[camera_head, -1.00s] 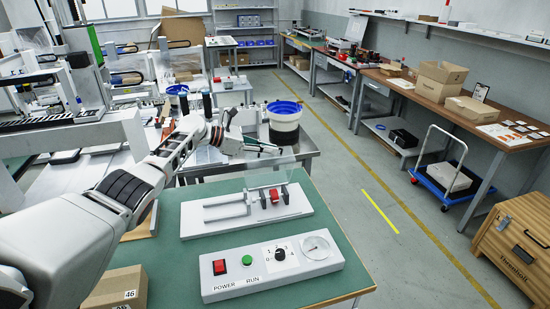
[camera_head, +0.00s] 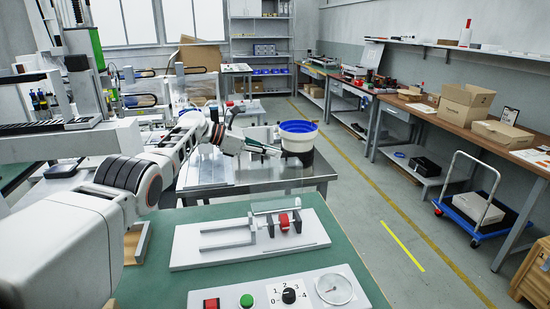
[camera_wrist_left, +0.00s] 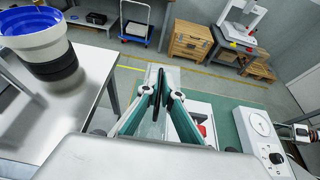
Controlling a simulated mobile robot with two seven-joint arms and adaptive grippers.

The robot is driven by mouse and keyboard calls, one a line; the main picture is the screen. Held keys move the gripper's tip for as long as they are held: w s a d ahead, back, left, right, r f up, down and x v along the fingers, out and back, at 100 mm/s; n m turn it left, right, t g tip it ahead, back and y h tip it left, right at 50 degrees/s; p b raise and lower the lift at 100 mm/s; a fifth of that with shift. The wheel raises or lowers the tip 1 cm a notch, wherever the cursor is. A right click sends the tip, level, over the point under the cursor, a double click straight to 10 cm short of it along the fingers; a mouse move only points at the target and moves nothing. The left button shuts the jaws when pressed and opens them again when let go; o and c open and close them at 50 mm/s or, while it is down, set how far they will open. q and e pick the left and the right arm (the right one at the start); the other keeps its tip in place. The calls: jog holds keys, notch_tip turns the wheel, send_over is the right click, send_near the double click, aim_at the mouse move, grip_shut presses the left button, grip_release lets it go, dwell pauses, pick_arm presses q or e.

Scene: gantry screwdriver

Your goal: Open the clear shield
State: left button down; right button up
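The fixture (camera_head: 215,256) is a white plate on the green bench top, with a grey frame and a red block (camera_head: 284,222). The clear shield (camera_head: 276,205) is a faint see-through pane over the fixture by the red block. Its edges are hard to make out, and I cannot tell its exact angle. My left gripper (camera_head: 277,152) is beyond and above the fixture, apart from the red block. In the left wrist view its fingers (camera_wrist_left: 165,88) come together at the tips with nothing clearly held.
A control box (camera_head: 240,300) with a red switch, green button, knob and dial sits at the bench's near side. A blue-rimmed bowl (camera_head: 298,127) stands on the metal table behind my left gripper. An aisle with a yellow floor line (camera_head: 401,252) runs to the right.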

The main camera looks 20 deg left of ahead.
pick_arm(q)
jog(key=shift+f, duration=0.25)
jog(key=shift+r, duration=0.1)
jog(key=c, duration=2.2)
grip_release()
jog(key=shift+c, duration=0.2)
jog(key=shift+a+r, duration=0.1)
jog(key=shift+a, duration=0.05)
jog(key=v, duration=1.1)
jog(key=shift+s+a+r, duration=0.2)
jog(key=shift+s, duration=0.05)
